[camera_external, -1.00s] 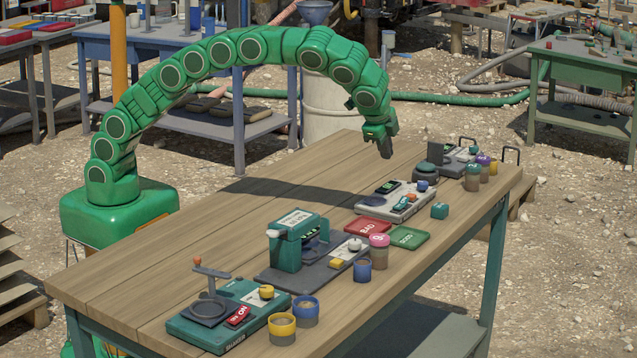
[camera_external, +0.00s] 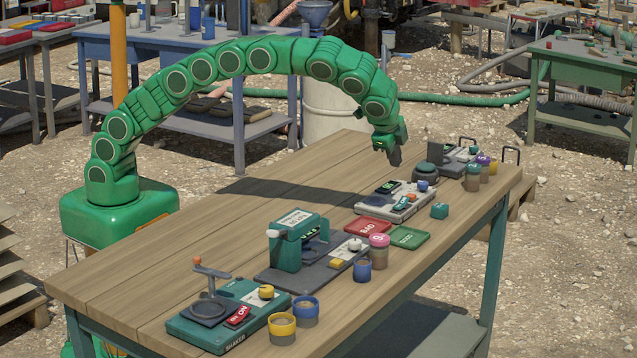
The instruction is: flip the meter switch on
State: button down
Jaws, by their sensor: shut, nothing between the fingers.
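The likely meter is a pale grey instrument (camera_external: 372,204) with a small dark display (camera_external: 388,187), on the right part of the wooden table. A teal rocker switch (camera_external: 405,202) sits on its front side, beside a blue knob (camera_external: 423,186). The switch is too small to read its position. My gripper (camera_external: 395,158) is shut and empty, pointing down. In the picture it is above the back of the meter, apart from it.
A dark round-topped device (camera_external: 427,173) stands right of the meter. A teal press (camera_external: 285,248) and a teal base with a red switch (camera_external: 238,317) stand left. The table's back is clear.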

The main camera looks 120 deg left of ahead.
aim_at(405, 199)
jog(key=x, duration=1.2)
jog(key=shift+a+f, duration=0.1)
jog(key=shift+f, duration=0.15)
jog(key=shift+f, duration=0.1)
jog(key=shift+a+f+h, duration=0.2)
jog(key=shift+a+h, duration=0.1)
jog(key=shift+h, duration=0.2)
jog(key=shift+d, duration=0.2)
jog(key=shift+d+r, duration=0.1)
jog(key=shift+d, duration=0.55)
notch_tip(405, 199, up, 14)
dwell(0.4)
